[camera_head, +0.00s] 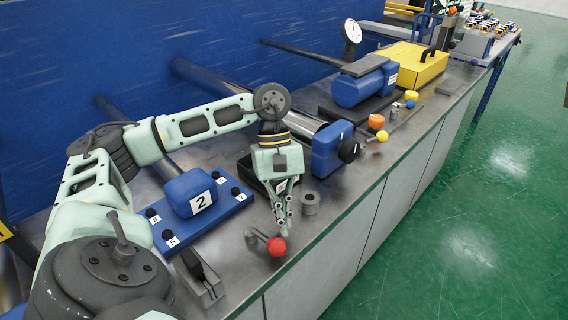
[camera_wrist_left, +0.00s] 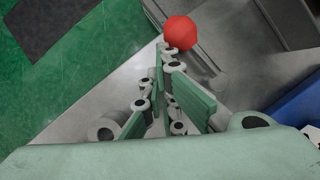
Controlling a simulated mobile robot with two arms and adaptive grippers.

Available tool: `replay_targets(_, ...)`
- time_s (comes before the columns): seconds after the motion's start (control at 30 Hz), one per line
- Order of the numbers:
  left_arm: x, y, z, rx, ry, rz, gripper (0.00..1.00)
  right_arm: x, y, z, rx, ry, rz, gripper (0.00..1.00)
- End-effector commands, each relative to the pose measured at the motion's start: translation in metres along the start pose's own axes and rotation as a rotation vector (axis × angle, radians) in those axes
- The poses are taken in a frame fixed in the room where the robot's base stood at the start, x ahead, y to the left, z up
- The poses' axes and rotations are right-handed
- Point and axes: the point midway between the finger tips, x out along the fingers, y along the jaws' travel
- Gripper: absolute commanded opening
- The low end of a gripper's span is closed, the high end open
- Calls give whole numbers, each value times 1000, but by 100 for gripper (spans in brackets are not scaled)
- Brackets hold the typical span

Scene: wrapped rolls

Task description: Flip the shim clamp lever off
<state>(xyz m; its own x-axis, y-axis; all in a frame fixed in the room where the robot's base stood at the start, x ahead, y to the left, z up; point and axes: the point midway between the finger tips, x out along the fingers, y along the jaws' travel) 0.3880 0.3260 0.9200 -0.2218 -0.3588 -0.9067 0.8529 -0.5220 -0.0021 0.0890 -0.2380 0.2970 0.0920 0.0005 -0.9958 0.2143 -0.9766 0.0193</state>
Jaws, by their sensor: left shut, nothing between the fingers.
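A lever with a red ball knob (camera_head: 277,247) lies on the near edge of the grey bench. Its arm runs left to a small metal pivot (camera_head: 250,238). No label shows that it is the shim clamp lever. My left gripper (camera_head: 284,230) points down from above, fingers shut and empty, with its tips just behind the red knob. In the left wrist view the red knob (camera_wrist_left: 180,32) is right beyond the fingertips (camera_wrist_left: 166,50). I cannot tell whether they touch it. My right gripper is in neither view.
A blue block marked 2 (camera_head: 200,192) stands on a blue plate left of my gripper. A grey metal ring (camera_head: 310,203) stands close on its right. Levers with orange (camera_head: 376,121) and yellow (camera_head: 382,136) knobs are farther along. The green floor in front is clear.

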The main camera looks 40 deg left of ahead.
Motion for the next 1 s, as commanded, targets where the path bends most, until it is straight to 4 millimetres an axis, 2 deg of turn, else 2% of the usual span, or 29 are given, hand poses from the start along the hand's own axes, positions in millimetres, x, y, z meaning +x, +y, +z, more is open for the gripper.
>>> replay_targets(0.37, -85, 1, 0, 3, 2, 7, 0, 0, -2, 0, 1, 0, -3, 40)
replay_targets(0.63, -105, 0, 0, 1, 2, 3, 0, 0, -3, 0, 2, 0, -3, 40)
replay_targets(1.0, -109, 0, 0, 1, 0, 1, 0, 0, -3, 0, 2, 0, -3, 40)
